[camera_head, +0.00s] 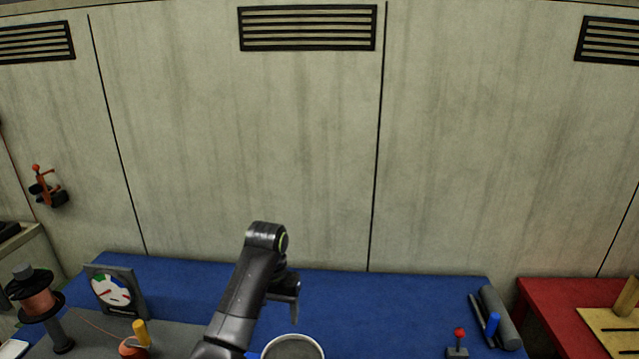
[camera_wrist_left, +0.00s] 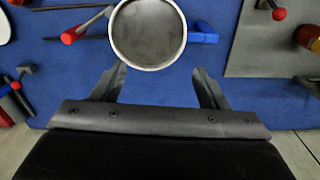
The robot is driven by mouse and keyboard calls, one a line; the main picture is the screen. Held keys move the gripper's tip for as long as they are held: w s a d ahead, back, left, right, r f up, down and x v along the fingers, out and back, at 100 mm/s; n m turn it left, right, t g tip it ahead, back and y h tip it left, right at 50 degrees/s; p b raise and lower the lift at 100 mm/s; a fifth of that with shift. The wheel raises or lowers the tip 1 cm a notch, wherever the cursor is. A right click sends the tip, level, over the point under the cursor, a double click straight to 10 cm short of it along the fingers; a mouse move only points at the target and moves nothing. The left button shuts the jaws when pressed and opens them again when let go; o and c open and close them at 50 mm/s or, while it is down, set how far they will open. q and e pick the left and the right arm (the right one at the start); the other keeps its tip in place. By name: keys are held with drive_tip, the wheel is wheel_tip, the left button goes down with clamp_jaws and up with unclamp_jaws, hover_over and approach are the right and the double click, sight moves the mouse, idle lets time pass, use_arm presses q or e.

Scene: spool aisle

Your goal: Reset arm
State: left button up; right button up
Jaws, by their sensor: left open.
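My left arm rises from the bottom of the head view, and its left gripper (camera_head: 287,298) hangs down above the blue bench (camera_head: 400,295). In the left wrist view the gripper (camera_wrist_left: 158,70) has its two fingers apart, with nothing between them. A round grey container (camera_head: 293,348) with a pale rim stands just below the gripper in the head view. In the left wrist view the container (camera_wrist_left: 148,32) lies just beyond the fingertips; I cannot tell whether they touch it. My right arm and gripper do not show.
On the left are a spool (camera_head: 37,302), a dial gauge (camera_head: 112,290) and a yellow cylinder (camera_head: 141,332). On the right are a red-knobbed lever (camera_head: 459,342), a grey roll (camera_head: 500,317) and a red table (camera_head: 550,310). A panelled wall (camera_head: 250,150) stands behind; the bench's right middle is clear.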

use_arm(q)
drive_tip(key=s+a+f+n+t, duration=0.2)
drive_tip(key=s+a+f, duration=1)
drive_tip(key=s+f, duration=0.3)
drive_tip(key=s+a+r+y, duration=0.1)
drive_tip(key=s+a, duration=0.2)
drive_tip(key=s, duration=0.5)
drive_tip(key=s+a+r+t, duration=0.1)
drive_tip(key=s+a+r, duration=0.1)
drive_tip(key=s, duration=0.6)
drive_tip(key=s+a+r+y, duration=0.1)
drive_tip(key=s+a, duration=0.2)
drive_tip(key=s, duration=0.5)
wheel_tip(320, 180, down, 32)
drive_tip(key=a+b, duration=0.2)
drive_tip(key=b, duration=0.6)
drive_tip(key=s+d+f+g+b, duration=0.1)
drive_tip(key=s+f+b, duration=0.2)
drive_tip(key=s+f, duration=0.5)
drive_tip(key=s+d+f+g+b, duration=0.1)
drive_tip(key=s+f+b, duration=0.2)
drive_tip(key=s+f, duration=0.4)
wheel_tip(320, 180, down, 8)
drive_tip(key=shift+s+n+h, duration=0.3)
drive_tip(key=shift+s+h, duration=0.05)
drive_tip(key=shift+h, duration=0.05)
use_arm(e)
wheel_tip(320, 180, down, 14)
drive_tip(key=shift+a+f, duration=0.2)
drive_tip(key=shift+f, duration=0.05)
